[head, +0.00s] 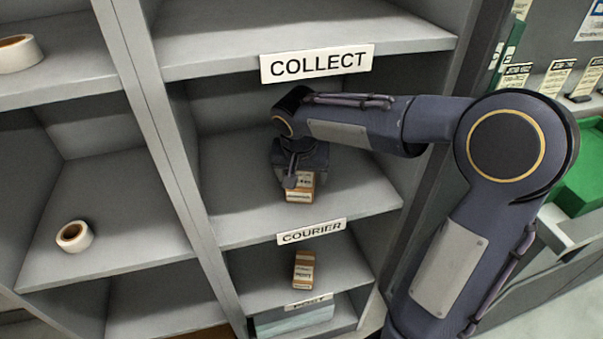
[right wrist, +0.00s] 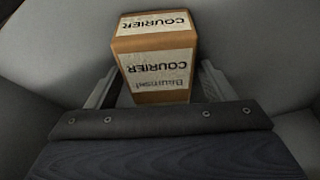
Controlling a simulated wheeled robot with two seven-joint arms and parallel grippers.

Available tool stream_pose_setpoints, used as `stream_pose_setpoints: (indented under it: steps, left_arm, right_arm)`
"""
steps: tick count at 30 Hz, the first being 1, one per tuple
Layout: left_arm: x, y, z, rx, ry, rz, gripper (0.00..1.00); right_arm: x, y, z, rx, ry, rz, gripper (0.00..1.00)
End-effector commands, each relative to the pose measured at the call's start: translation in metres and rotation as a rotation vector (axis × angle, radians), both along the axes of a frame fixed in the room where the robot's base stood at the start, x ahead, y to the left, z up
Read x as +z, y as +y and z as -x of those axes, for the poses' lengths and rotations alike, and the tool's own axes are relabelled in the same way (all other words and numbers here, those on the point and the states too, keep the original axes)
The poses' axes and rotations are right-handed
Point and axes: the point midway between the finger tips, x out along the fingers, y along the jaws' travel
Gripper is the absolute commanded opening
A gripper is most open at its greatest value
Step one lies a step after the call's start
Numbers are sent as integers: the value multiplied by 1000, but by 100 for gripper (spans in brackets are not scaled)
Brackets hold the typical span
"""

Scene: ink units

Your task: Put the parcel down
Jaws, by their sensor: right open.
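A small brown parcel (head: 299,195) with white labels stands on the shelf board between the COLLECT sign (head: 318,63) and the COURIER sign (head: 311,232). In the right wrist view the parcel (right wrist: 154,62) shows labels reading COURIER, upside down. My right gripper (head: 297,178) reaches in from the right and hides the parcel's upper part in the head view. Its jaws are open, with one finger at each side of the parcel, as the right wrist view (right wrist: 156,82) shows. My left gripper is not in view.
A similar parcel (head: 303,270) stands in the compartment below. Under it is a partly hidden sign (head: 310,299) and a bluish item (head: 293,318). Tape rolls lie in the left bays (head: 74,236). A divider (head: 150,90) bounds the compartment's left. Shelf room is free around the parcel.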

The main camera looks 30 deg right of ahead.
Motion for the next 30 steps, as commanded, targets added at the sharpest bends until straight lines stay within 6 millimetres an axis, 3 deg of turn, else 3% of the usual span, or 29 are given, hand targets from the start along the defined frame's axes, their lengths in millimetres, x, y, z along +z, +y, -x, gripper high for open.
stream_pose_setpoints:
  steps: [5,10,21,30]
  left_arm:
    - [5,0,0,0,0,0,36]
    - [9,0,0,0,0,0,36]
    - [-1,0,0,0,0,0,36]
    - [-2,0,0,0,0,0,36]
  right_arm:
    - [9,1,1,1,-3,0,76]
    - [38,7,8,2,-6,0,76]
    - [32,59,80,4,-2,1,76]
    - [32,75,104,1,-1,1,76]
